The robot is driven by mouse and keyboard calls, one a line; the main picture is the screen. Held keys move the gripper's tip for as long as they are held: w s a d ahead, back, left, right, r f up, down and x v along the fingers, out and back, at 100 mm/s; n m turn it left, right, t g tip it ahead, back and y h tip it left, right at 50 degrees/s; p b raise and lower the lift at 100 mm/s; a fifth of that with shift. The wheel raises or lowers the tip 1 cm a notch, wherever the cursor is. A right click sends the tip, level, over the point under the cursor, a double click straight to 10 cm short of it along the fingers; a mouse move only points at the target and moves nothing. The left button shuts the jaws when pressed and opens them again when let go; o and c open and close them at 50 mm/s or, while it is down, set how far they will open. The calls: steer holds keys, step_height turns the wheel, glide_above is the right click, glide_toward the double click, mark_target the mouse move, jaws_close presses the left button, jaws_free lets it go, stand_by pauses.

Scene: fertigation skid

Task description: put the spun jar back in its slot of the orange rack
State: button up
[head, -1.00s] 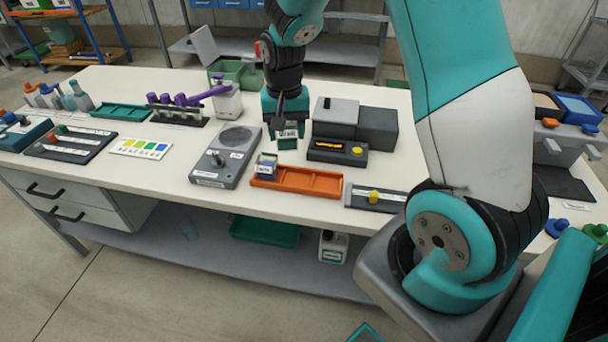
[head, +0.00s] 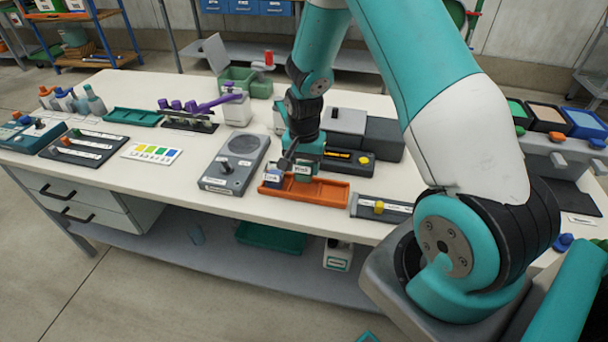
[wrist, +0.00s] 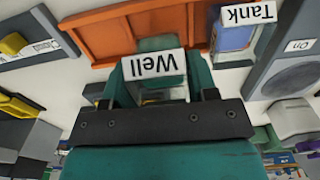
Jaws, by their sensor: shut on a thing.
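My gripper (head: 302,163) is shut on the jar labelled "Well" (wrist: 155,64), a clear jar with a teal top and white label. In the head view this jar (head: 302,170) is at the orange rack (head: 335,193), just right of the jar labelled "Tank" (head: 274,179). The Tank jar also shows in the wrist view (wrist: 234,37), with a blue body, in the rack's end compartment. The orange rack (wrist: 97,37) has open compartments on the other side of the Well jar. The Well jar's bottom is hidden, so I cannot tell whether it touches the rack floor.
A grey device with a round plate (head: 243,145) stands left of the rack. A grey slider block with a yellow knob (head: 379,207) is to the right. The bench front edge is close.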

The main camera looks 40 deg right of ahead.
mark_target(304, 177)
steer(key=shift+f, duration=1.95)
steer(key=shift+f, duration=0.2)
steer(key=o, duration=1)
steer(key=shift+r, duration=0.15)
